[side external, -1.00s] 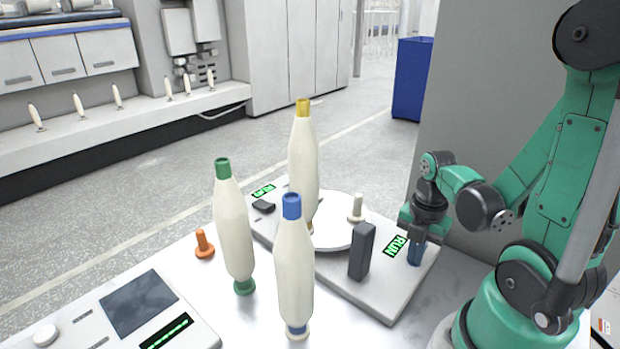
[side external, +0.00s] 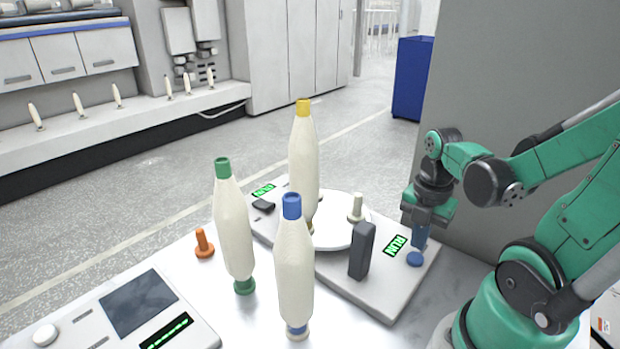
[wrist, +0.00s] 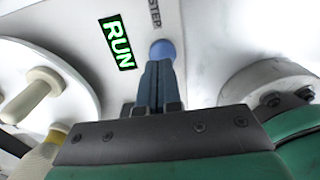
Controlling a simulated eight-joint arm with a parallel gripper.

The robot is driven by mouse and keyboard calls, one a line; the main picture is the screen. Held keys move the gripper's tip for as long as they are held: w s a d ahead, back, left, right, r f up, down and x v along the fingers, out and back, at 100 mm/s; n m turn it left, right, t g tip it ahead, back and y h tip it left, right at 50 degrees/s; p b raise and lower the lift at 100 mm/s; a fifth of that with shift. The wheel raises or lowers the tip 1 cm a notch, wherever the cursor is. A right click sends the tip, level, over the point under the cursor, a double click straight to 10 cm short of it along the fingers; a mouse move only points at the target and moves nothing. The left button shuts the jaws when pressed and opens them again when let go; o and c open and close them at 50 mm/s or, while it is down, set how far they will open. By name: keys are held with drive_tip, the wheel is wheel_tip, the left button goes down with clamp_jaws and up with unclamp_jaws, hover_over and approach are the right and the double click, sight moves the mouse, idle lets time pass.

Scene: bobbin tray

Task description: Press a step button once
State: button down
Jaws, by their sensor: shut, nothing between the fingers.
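The round blue step button (side external: 415,259) sits on the right end of the grey machine base, beside a green-lit RUN display (side external: 396,245). In the wrist view the blue button (wrist: 162,48) shows just beyond my fingertips, near the printed word STEP (wrist: 154,13). My gripper (side external: 420,246) is shut and empty, pointing down just above the button. In the wrist view its closed fingers (wrist: 158,66) overlap the button's near edge.
A dark upright block (side external: 362,250) and a white turntable (side external: 345,236) with a cream peg (side external: 357,207) stand left of my gripper. Tall bobbins with yellow (side external: 303,150), green (side external: 233,220) and blue (side external: 294,262) tips stand further left. An orange peg (side external: 204,243) is beyond them.

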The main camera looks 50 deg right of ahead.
sight(414, 255)
drive_tip(key=shift+r, duration=2.35)
drive_tip(key=w+a+r, duration=1.3)
drive_tip(key=w+r, duration=0.2)
drive_tip(key=w, duration=0.2)
drive_tip(key=s+a+r, duration=0.2)
drive_tip(key=a+r, duration=0.1)
drive_tip(key=a, duration=0.7)
drive_tip(key=s+a+r, duration=0.2)
drive_tip(key=a+r, duration=0.1)
drive_tip(key=a, duration=0.8)
wheel_tip(414, 255, down, 9)
drive_tip(key=shift+s+d+f, duration=0.15)
drive_tip(key=shift+d, duration=0.05)
idle(1.2)
